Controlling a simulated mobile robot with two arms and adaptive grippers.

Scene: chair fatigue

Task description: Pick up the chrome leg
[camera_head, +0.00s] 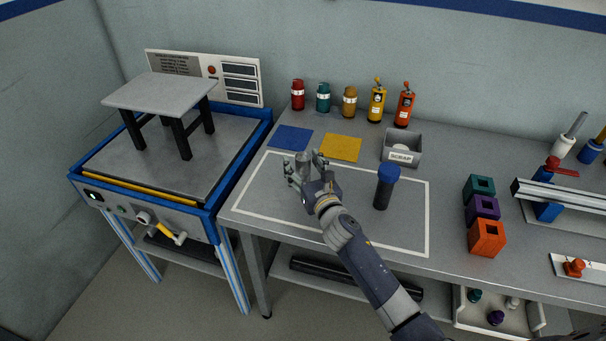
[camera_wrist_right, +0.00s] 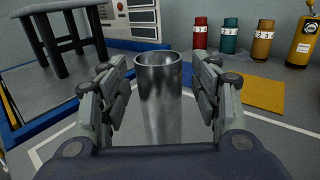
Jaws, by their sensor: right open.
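The chrome leg (camera_wrist_right: 159,100) is a shiny, hollow metal tube standing upright on the bench. In the right wrist view it stands between the two fingers of my right gripper (camera_wrist_right: 160,95), with a gap on each side. In the head view the chrome leg (camera_head: 303,163) shows small and partly hidden by my right gripper (camera_head: 305,170), inside the white outlined area. My right gripper is open around it and not closed on it. My left gripper is not in view.
A dark cylinder with a blue cap (camera_head: 385,186) stands just right of my right arm. Blue (camera_head: 290,138) and yellow (camera_head: 341,148) mats lie behind. A scrap bin (camera_head: 402,151) stands behind right. A test rig (camera_head: 150,170) bearing a small table (camera_head: 160,92) is at left.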

